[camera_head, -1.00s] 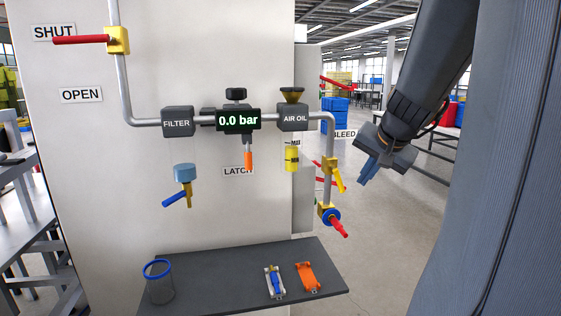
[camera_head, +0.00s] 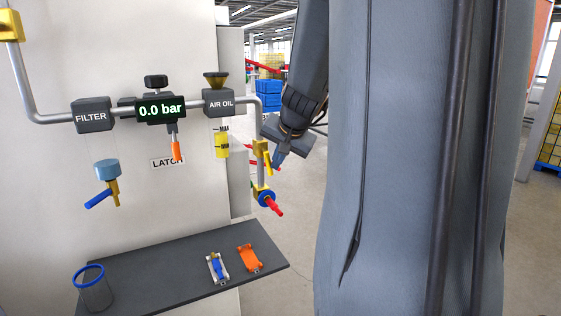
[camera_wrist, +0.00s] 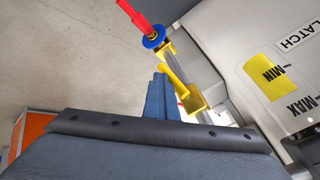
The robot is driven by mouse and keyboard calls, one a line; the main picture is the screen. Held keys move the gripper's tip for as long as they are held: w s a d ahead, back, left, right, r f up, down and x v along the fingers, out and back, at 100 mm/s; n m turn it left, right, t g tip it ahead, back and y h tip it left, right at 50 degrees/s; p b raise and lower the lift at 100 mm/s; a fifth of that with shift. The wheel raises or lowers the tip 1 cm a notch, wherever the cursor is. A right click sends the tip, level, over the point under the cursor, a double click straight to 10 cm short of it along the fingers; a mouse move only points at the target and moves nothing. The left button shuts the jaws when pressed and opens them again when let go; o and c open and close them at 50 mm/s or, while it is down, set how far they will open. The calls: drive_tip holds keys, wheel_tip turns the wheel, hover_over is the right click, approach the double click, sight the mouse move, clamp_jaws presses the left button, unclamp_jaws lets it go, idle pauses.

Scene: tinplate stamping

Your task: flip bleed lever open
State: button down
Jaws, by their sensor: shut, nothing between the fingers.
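The yellow bleed lever (camera_head: 268,163) sits on a yellow valve block on the vertical pipe at the right of the panel. In the wrist view the lever (camera_wrist: 173,75) slants from its yellow block, close to my fingertips. My gripper (camera_head: 279,158) is shut and empty, just right of the lever in the head view. In the wrist view its blue fingers (camera_wrist: 160,100) lie beside the lever; I cannot tell whether they touch it. The BLEED label is hidden behind my arm in the head view.
Below the lever is a blue collar with a red hose plug (camera_head: 268,200). Left are the yellow oil bowl (camera_head: 222,145), the 0.0 bar gauge (camera_head: 161,110) and the filter (camera_head: 93,115).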

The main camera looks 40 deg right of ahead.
drive_tip(key=shift+w, duration=0.15)
idle(0.3)
drive_tip(key=s+d+r, duration=0.1)
drive_tip(key=s+r, duration=0.8)
drive_tip(key=s, duration=0.1)
drive_tip(key=w+a+f+n+g+y, duration=0.1)
drive_tip(key=a+f+n+g+y, duration=0.3)
drive_tip(key=a+f, duration=0.95)
drive_tip(key=s+a+f+n+g+h, duration=0.1)
drive_tip(key=s+a+f+n, duration=0.3)
drive_tip(key=a+f, duration=0.2)
drive_tip(key=s+a+f+n+g, duration=0.2)
drive_tip(key=s+a+f+n, duration=0.1)
drive_tip(key=s+a+f, duration=0.2)
drive_tip(key=a+f+b, duration=0.1)
drive_tip(key=a+f, duration=0.1)
drive_tip(key=a, duration=0.2)
drive_tip(key=shift+n+h, duration=0.4)
